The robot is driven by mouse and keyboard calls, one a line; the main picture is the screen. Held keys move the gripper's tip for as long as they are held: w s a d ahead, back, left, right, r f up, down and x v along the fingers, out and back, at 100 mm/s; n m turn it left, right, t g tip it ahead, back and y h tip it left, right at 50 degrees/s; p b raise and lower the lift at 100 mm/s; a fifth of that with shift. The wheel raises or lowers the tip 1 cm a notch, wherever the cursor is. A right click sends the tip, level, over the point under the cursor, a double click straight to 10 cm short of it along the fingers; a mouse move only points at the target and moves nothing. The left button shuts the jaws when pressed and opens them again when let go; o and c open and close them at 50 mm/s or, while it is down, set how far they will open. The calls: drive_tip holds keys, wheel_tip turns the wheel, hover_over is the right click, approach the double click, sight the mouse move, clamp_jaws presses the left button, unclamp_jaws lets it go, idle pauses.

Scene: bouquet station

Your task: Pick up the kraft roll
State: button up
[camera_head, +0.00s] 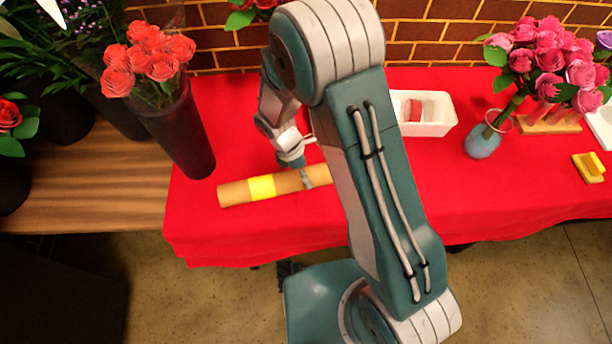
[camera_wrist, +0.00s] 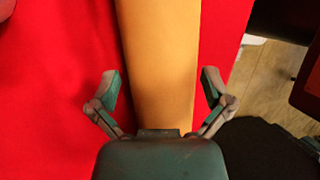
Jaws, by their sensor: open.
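The kraft roll (camera_head: 236,193) is a tan cylinder with a yellow band, lying on the red-covered table (camera_head: 240,233) near its front edge. My arm hides its right end in the head view. My gripper (camera_head: 305,176) is at the roll, right of the yellow band. In the wrist view the roll (camera_wrist: 162,60) runs between the two spread fingers of my gripper (camera_wrist: 161,88). The fingers are open, with a gap showing on each side of the roll.
A dark vase of coral roses (camera_head: 180,130) stands left of the roll. Behind my arm is a white box (camera_head: 432,118). A blue vase with pink roses (camera_head: 482,142) and a yellow block (camera_head: 589,167) are at the right. Red cloth between is clear.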

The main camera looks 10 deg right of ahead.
drive_tip(key=shift+s+d+f, duration=0.1)
drive_tip(key=shift+d+f, duration=0.2)
drive_tip(key=shift+d, duration=0.1)
drive_tip(key=shift+a, duration=0.2)
drive_tip(key=c, duration=1.1)
drive_tip(key=shift+r, duration=0.1)
